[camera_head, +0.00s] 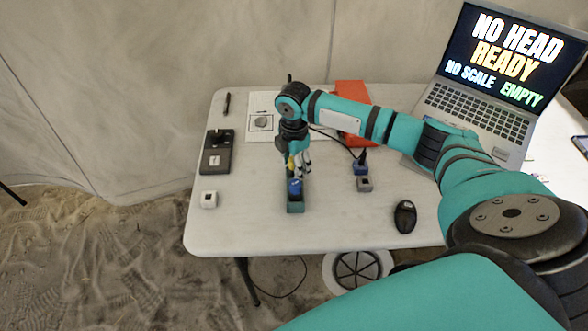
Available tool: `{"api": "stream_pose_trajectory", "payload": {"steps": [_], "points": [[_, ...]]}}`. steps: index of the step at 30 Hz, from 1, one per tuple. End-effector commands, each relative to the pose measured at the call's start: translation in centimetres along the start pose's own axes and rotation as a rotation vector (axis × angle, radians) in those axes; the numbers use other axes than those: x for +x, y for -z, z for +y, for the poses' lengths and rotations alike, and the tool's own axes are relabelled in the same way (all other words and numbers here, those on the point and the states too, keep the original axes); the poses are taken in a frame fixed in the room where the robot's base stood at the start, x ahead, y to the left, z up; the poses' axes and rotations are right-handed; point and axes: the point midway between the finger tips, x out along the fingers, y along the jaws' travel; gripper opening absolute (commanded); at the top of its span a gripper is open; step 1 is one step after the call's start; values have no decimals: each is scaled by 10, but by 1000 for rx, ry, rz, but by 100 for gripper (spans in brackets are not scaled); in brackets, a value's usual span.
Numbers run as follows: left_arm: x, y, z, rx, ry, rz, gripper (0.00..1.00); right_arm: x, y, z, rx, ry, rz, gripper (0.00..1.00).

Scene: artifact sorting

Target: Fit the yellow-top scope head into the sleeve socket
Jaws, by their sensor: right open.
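My right gripper (300,170) reaches down over the middle of the table, its fingers open. A small patch of yellow (291,163) shows beside the fingers, probably the yellow top of the scope head; the fingers partly hide it. Directly below is a blue piece (295,187) at a dark green block (296,207). I cannot tell whether the yellow and blue parts are one object, or how deep the blue piece sits in the block. Which item is the sleeve socket is not clear. My left gripper is out of view.
A laptop (480,105) reads "NO HEAD READY".

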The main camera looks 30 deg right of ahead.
Motion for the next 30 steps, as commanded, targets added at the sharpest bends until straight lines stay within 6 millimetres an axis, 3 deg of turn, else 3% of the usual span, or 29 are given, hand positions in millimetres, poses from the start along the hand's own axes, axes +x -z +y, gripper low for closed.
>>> {"api": "stream_pose_trajectory", "payload": {"steps": [6,19,30], "points": [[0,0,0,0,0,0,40,1,0,0,0,-1,0,55],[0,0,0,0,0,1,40,0,0,0,0,-1,0,0],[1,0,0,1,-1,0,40,-8,0,1,1,-3,0,0]]}}
